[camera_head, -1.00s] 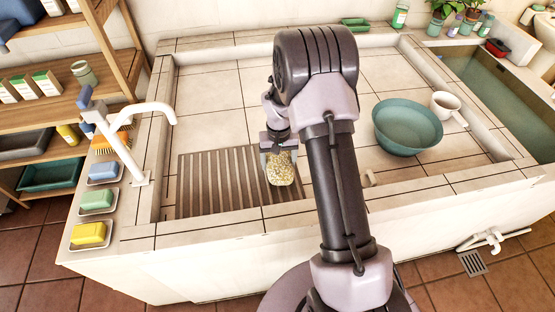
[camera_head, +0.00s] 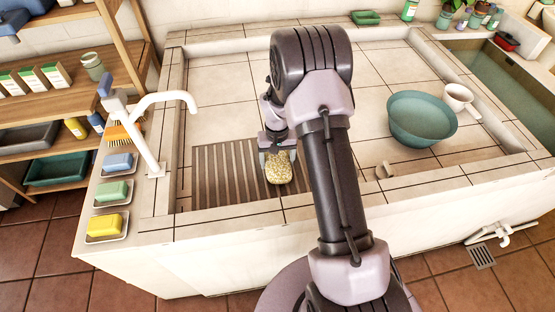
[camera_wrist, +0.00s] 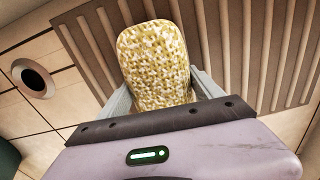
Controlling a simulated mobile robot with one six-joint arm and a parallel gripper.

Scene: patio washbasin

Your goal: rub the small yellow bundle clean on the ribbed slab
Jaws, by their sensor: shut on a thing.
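The small yellow bundle (camera_head: 279,170), mottled yellow and white, is held between the fingers of my gripper (camera_head: 277,156) over the right part of the ribbed slab. In the wrist view the bundle (camera_wrist: 155,65) sits between the two grey fingers (camera_wrist: 160,98), which close on its sides. The ribbed slab (camera_head: 217,172) is brown-grey with raised parallel ribs and lies in the front left of the tiled basin. The slab (camera_wrist: 235,45) fills much of the wrist view behind the bundle. I cannot tell whether the bundle touches the ribs.
A white tap (camera_head: 150,130) stands left of the slab. Soap dishes with blue, green and yellow (camera_head: 104,224) bars line the left ledge. A drain hole (camera_wrist: 33,78) shows beside the slab.

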